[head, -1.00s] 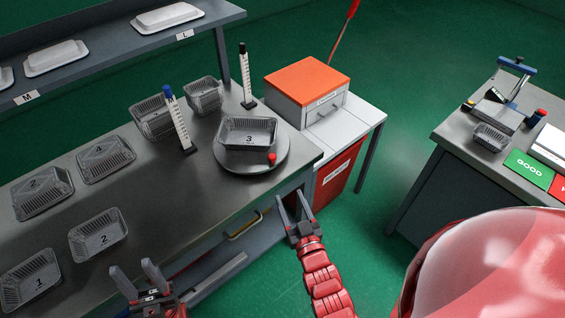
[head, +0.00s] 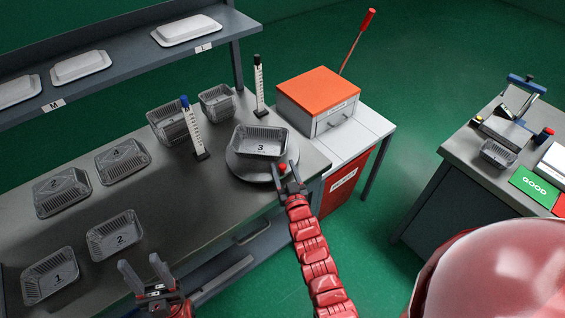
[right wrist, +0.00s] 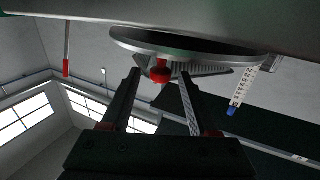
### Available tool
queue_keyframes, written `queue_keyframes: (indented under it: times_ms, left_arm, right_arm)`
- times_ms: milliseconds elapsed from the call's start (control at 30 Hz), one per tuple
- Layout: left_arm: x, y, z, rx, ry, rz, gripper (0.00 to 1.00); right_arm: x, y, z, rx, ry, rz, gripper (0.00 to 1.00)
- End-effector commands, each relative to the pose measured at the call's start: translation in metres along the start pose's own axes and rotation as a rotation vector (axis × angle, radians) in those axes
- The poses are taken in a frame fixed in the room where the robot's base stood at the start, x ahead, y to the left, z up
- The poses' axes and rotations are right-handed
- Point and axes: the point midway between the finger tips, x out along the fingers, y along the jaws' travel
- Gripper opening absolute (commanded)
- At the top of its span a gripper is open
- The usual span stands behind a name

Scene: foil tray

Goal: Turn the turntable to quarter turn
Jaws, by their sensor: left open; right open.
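The turntable (head: 237,169) is a round grey disc at the right end of the bench. A foil tray marked 3 (head: 260,141) sits on it. A red knob (head: 282,167) stands at its near right rim. My right gripper (head: 286,169) is open at that rim, with the knob between its fingertips in the head view. In the right wrist view the knob (right wrist: 160,72) also shows between the open fingers, under the disc's edge (right wrist: 215,52); I cannot tell whether they touch it. My left gripper (head: 139,262) is open and empty before the bench's front edge.
Two upright scale posts, blue-topped (head: 193,128) and black-topped (head: 259,85), stand close to the turntable. Several foil trays lie on the bench left of it. An orange-topped box (head: 318,91) stands to the right. Open floor separates the bench from the right-hand table.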

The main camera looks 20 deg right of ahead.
Motion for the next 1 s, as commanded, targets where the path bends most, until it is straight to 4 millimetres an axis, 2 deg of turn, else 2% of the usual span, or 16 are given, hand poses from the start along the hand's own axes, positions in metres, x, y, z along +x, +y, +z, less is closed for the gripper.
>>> queue_keyframes:
  times_ms: [200, 500, 567, 833, 867, 1000]
  left_arm:
    - [0.004, 0.0, -0.001, 0.0, 0.0, 0.0, 0.5]
    - [0.004, 0.0, -0.001, 0.0, 0.0, 0.0, 0.5]
    - [0.004, 0.0, -0.001, 0.0, 0.0, 0.0, 0.5]
    - [0.004, 0.0, -0.001, 0.0, 0.0, 0.0, 0.5]
    - [0.004, 0.0, -0.001, 0.0, 0.0, 0.0, 0.5]
    - [0.004, 0.0, -0.001, 0.0, 0.0, 0.0, 0.5]
  right_arm:
    - [0.014, 0.0, 0.0, 0.0, -0.001, 0.0, 0.61]
    - [0.016, 0.0, 0.0, 0.0, 0.0, 0.0, 0.61]
    - [0.016, 0.0, 0.0, 0.0, 0.001, 0.0, 0.52]
    - [0.015, 0.0, 0.0, 0.0, 0.0, 0.0, 0.03]
    - [0.015, 0.0, 0.0, 0.0, 0.0, 0.0, 0.0]
    - [0.015, 0.0, 0.0, 0.0, 0.0, 0.0, 0.0]
